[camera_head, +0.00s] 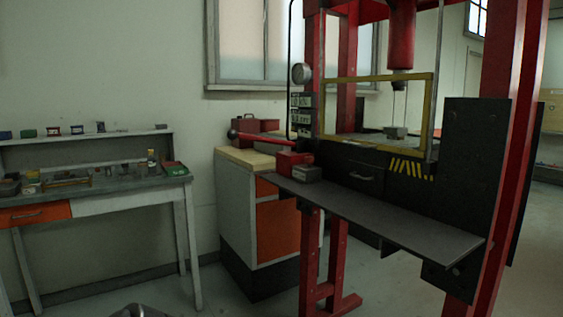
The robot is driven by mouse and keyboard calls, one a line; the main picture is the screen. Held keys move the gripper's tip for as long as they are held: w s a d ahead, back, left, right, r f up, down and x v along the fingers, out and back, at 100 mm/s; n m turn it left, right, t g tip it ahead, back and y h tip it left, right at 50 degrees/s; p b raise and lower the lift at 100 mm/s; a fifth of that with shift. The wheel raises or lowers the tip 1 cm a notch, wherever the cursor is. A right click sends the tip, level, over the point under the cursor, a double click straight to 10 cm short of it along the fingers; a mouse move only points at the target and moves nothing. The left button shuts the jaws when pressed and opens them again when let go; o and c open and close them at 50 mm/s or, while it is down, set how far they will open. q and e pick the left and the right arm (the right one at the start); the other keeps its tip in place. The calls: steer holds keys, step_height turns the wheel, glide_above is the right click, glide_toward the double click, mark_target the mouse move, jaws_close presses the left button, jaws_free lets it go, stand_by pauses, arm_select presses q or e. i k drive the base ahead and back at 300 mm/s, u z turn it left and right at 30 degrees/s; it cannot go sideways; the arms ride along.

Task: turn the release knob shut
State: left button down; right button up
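A red hydraulic press (345,90) stands right of the middle. A red pump body (290,161) with a dark grey block (306,174) sits at the left end of its dark shelf. A red lever (262,141) with a round end sticks out to the left above the pump. The release knob is too small or hidden to make out, so I cannot tell how it is turned. Neither of my grippers can be made out in the view.
The dark shelf (390,215) juts out from the press. A wood-topped cabinet (240,205) stands behind the pump. A workbench (100,187) with small items is at the left. A small grey thing (140,311) shows at the bottom edge. Floor between bench and press is partly clear.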

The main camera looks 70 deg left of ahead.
mark_target(308, 160)
steer(key=u, duration=2)
